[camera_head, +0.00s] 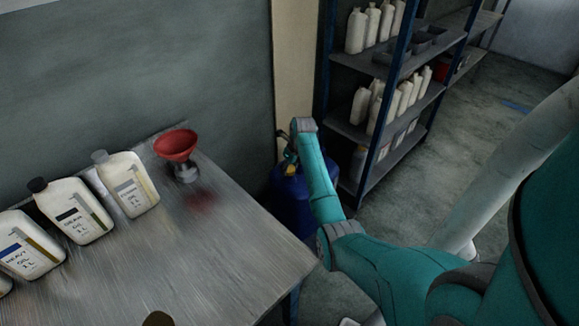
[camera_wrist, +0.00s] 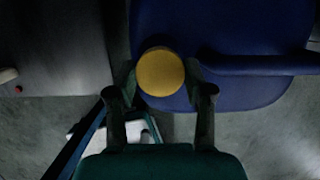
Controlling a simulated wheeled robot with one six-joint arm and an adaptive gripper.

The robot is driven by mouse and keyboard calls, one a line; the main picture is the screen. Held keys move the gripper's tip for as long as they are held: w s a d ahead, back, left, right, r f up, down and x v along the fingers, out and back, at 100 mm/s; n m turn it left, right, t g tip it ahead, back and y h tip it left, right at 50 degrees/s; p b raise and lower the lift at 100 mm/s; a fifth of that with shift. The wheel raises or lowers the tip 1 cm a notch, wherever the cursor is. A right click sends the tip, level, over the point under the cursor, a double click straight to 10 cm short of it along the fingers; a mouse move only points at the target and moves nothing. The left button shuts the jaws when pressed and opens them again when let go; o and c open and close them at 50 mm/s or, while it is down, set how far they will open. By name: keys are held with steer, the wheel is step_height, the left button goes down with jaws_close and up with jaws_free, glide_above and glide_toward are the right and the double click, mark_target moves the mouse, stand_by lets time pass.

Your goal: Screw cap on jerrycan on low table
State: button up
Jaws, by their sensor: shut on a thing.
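A yellow round cap (camera_wrist: 160,72) is between the two fingers of my gripper (camera_wrist: 162,78) in the wrist view, and the fingers are closed on its sides. A blue jerrycan (camera_wrist: 230,35) with a handle bar lies right behind the cap. The cap covers the spot beneath it, so I cannot tell whether it sits on the opening or just above it. In the head view, the blue jerrycan (camera_head: 292,200) stands beyond the workbench's right end, partly behind my arm. My gripper there is mostly hidden. The low table cannot be made out clearly.
A grey workbench (camera_head: 190,265) at left holds several white oil bottles (camera_head: 75,210) and a red funnel (camera_head: 176,145). A blue-framed shelf (camera_head: 400,60) with bottles stands behind the jerrycan at right. The wall is close behind; open floor (camera_head: 490,120) lies at right.

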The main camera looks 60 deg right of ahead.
steer(key=shift+f, duration=0.85)
stand_by(0.6)
steer(key=o, duration=0.8)
steer(key=v, duration=1.2)
steer(key=shift+w, duration=0.1)
